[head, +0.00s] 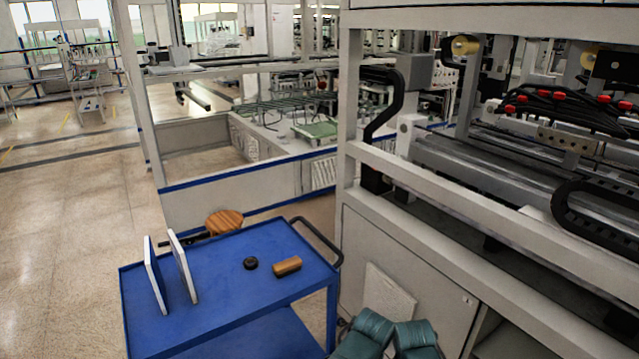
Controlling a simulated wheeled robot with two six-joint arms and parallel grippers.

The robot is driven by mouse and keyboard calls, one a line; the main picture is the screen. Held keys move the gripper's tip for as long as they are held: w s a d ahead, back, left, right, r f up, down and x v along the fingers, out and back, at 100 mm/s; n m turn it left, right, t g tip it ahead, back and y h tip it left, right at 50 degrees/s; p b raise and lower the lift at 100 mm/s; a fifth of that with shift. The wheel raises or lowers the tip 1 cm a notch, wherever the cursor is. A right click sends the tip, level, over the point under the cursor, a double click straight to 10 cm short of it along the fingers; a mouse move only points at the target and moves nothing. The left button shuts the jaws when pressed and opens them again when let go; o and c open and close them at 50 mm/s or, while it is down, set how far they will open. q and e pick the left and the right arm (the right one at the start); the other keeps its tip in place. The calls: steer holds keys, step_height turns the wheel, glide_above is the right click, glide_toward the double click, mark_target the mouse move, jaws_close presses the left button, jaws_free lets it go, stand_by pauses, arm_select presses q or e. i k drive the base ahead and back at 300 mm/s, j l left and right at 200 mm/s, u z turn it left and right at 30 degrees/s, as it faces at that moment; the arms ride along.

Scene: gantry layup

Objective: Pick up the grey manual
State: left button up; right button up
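Two thin, flat, book-like things stand upright, slightly tilted, on the left part of a blue cart top (225,296). The left one (155,275) shows a narrow bluish face with a pale edge. The right one (183,267) shows a pale grey-white face, and either could be a manual. They stand apart with a strip of blue top between them. I cannot tell for sure which is the grey manual. Neither gripper shows in the head view, and nothing is seen touching the two upright things.
A small black round thing (250,263) and a brown block (287,266) lie on the cart's right half. A round wooden stool seat (224,221) is behind the cart. A large machine frame (400,240) stands close on the right. Open floor (60,240) lies to the left.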

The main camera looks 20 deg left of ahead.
mark_target(178, 254)
steer(key=k+j+u, duration=0.2)
steer(key=u, duration=0.2)
steer(key=k+j+u, duration=0.15)
steer(key=u, duration=0.2)
steer(key=k+j+u, duration=0.1)
steer(key=j+u, duration=0.3)
